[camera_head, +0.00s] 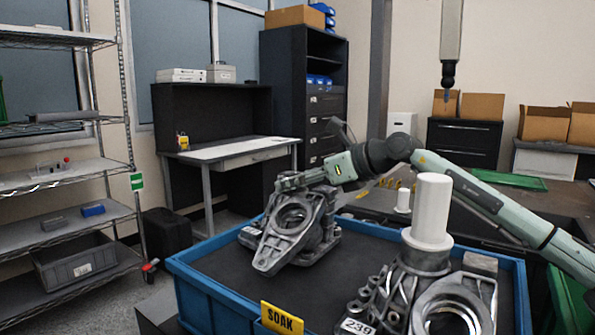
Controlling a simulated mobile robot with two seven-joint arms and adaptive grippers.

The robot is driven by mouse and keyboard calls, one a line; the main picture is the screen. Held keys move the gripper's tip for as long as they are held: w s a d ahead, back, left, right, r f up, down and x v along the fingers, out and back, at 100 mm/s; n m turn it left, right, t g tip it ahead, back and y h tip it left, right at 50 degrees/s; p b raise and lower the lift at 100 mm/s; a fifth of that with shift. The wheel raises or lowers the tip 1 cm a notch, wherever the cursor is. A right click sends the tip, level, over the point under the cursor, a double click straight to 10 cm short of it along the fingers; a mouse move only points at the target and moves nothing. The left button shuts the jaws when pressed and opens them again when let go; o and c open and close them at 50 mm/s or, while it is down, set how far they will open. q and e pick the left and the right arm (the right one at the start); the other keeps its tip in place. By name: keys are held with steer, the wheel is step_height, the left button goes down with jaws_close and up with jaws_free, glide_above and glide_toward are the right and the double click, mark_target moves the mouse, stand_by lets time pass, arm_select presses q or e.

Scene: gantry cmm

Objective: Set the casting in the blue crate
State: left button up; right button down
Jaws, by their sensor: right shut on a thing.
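A grey metal casting (290,228) with a round bore is at the back left of the blue crate (208,295), over its dark floor. I cannot tell whether it rests on the floor or hangs just above it. My right gripper (290,182), coming in from the right, is shut on the top of this casting. A second grey casting (385,300), with a tag reading 239, sits in the front right of the crate. A white cylinder (433,210) stands upright on it. My left gripper is not in view.
A yellow SOAK sign (282,318) is on the crate's front rim. The crate's floor between the castings (335,285) is bare. A wire shelf (75,170) stands at the left, and a probe column (450,40) hangs at the upper right.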

steer(key=shift+f, duration=0.3)
steer(key=c, duration=1)
jaws_free()
steer(key=shift+f, duration=0.6)
steer(key=o, duration=0.4)
steer(key=shift+s+r, duration=0.1)
steer(key=shift+c, duration=0.2)
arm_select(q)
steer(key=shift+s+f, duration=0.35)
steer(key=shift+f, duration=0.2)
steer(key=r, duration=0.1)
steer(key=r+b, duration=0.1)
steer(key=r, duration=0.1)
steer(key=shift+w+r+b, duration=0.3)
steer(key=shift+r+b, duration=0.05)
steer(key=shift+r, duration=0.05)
arm_select(e)
steer(key=v, duration=1.2)
